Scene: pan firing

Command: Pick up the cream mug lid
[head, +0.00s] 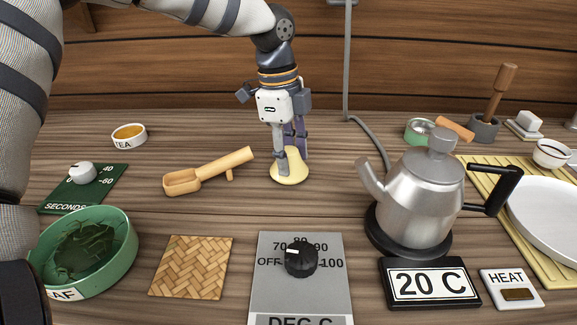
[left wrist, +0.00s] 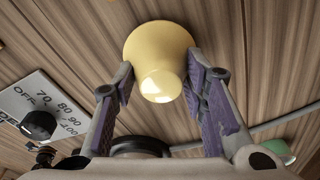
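The cream mug lid (head: 290,175) is a pale yellow dome with a raised knob. It appears to rest on the wooden table near the middle of the head view, and it fills the top middle of the left wrist view (left wrist: 160,50). My left gripper (head: 291,164) points straight down over it. Its two fingers straddle the knob, one on each side, and small gaps seem to show beside the knob in the left wrist view (left wrist: 160,82). Part of the lid is hidden behind the fingers in the head view. My right gripper is not in view.
A wooden scoop (head: 205,175) lies just left of the lid. A steel kettle (head: 420,200) stands to the right. A temperature dial panel (head: 300,290) and a woven mat (head: 191,267) lie in front. A green leaf bowl (head: 120,262) is at left. Table behind the lid is clear.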

